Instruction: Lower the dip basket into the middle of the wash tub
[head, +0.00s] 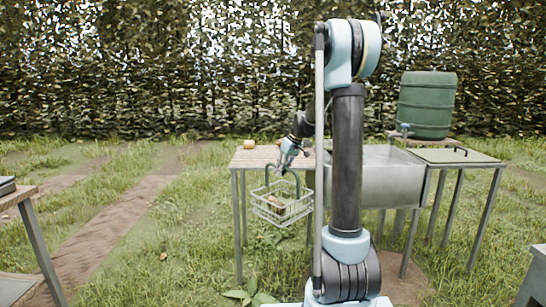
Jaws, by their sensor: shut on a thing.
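The dip basket (268,207) is a pale wire basket with an arched handle. It hangs in front of the small table and holds something brownish that I cannot make out. My gripper (291,163) is shut on the top of its handle. The wash tub (395,183) is a grey metal basin on legs, to the right of the basket. My arm stands in front of the tub's left part and hides it. The inside of the tub shows only in part. The basket is apart from the tub, hanging lower than its rim.
A small wooden-topped table (252,158) with a little orange-brown object (249,144) adjoins the tub on the left. A green barrel (427,103) with a tap stands behind the tub's right side. A side table (459,156) adjoins on the right. Grass at left is open.

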